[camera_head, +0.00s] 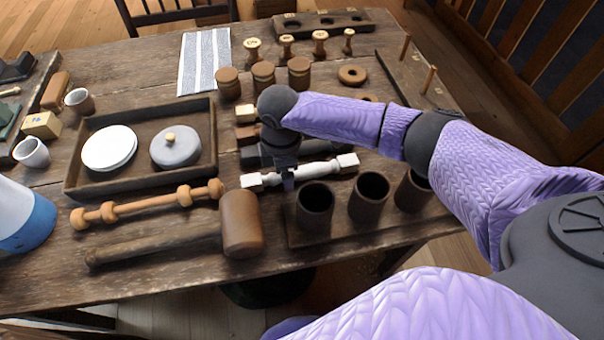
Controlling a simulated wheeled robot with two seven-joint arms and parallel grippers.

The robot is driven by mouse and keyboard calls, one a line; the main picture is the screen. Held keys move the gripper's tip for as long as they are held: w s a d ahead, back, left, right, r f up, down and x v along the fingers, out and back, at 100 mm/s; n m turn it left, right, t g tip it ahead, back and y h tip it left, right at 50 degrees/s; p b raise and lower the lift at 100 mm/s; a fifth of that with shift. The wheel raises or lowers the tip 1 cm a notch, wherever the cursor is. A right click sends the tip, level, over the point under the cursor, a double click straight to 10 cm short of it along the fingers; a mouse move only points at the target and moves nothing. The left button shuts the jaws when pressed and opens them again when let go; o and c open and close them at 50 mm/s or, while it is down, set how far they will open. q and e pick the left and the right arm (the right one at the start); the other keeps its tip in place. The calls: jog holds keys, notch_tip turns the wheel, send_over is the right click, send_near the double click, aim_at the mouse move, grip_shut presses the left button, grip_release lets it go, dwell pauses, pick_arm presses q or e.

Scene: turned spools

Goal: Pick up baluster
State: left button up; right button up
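The white baluster (325,169), a turned spindle with square ends, lies across the table right of centre. My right gripper (288,181) points down over its left part. Its fingers overlap the baluster in this view, and I cannot tell whether they are closed on it or around it. The gripper and wrist hide a small part of the baluster. My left gripper is not in view.
A wooden mallet (241,224) and an orange turned spindle (150,203) lie to the left. Dark cups (315,205) stand close in front of the baluster. Small spools and jars stand behind.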

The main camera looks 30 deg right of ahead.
jog(key=shift+f, duration=0.95)
jog(key=shift+r, duration=0.15)
grip_shut()
